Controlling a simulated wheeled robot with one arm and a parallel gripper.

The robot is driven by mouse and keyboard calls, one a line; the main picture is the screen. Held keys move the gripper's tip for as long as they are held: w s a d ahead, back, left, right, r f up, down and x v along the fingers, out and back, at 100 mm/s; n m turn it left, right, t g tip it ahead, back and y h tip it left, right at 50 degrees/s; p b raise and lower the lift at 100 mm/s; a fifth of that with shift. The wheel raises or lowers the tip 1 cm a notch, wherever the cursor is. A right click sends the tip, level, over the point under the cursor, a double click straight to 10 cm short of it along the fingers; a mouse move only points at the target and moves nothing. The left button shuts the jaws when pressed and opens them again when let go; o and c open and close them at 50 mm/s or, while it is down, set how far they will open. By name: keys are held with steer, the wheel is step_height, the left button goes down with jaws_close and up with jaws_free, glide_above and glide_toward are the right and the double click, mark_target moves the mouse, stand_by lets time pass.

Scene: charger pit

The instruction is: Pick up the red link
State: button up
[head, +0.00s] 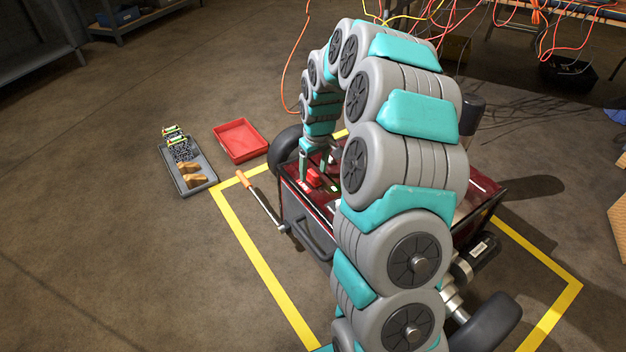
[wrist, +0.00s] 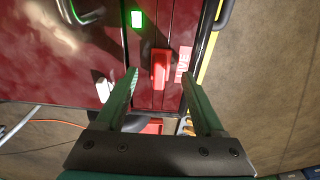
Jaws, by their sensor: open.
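The red link (head: 314,177) sits on the dark red top of the wheeled cart, near its left edge. In the wrist view the red link (wrist: 159,68) stands upright in the picture on a dark red strip, beside a red-and-white "LIVE" label (wrist: 183,64). My gripper (head: 312,160) is open and points down over the cart at the link. In the wrist view its two teal fingers (wrist: 160,80) are spread, with the link between and just beyond their tips. Nothing is held. Whether a finger touches the link cannot be told.
A lit green indicator (wrist: 136,19) and a small white part (wrist: 104,90) are near the link. A red tray (head: 240,157), a grey tray (head: 204,184) with parts and an orange-handled tool (head: 262,205) lie left of the cart. Yellow tape (head: 262,262) frames the floor.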

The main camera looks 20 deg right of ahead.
step_height(320, 180, down, 2)
steer(key=shift+w, duration=0.15)
jaws_close()
stand_by(0.5)
